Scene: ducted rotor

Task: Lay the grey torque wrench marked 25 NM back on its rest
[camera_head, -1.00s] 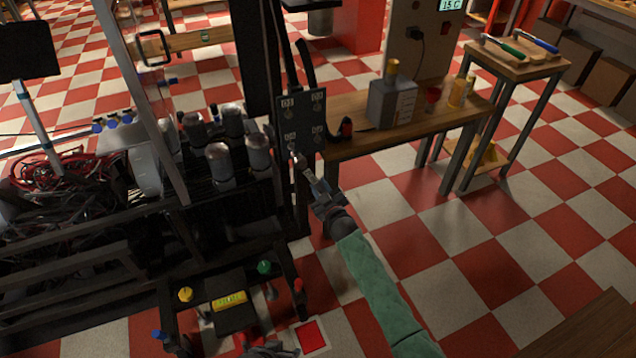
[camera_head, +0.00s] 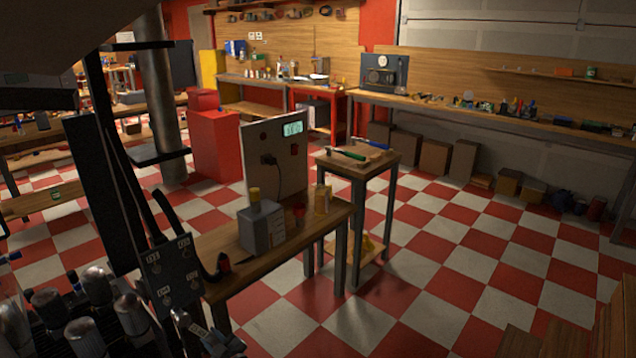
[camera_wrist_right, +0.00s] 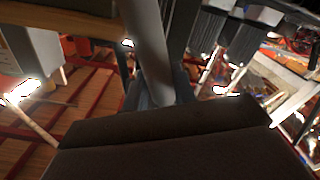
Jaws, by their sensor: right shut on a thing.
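My right gripper (camera_head: 186,322) is low at the left in the head view, just below the dark panel. In the right wrist view it is shut on a grey bar (camera_wrist_right: 148,45), which runs up out of the jaws. This looks like the grey torque wrench, but no 25 NM marking is readable. A green-handled tool (camera_head: 347,154) and a blue-handled tool (camera_head: 371,143) lie on the small wooden stand (camera_head: 378,163). I cannot make out a free rest between them. My left gripper is not in view.
The dark panel (camera_head: 170,278) with round fittings stands beside my right gripper. Checkered floor to the right is clear.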

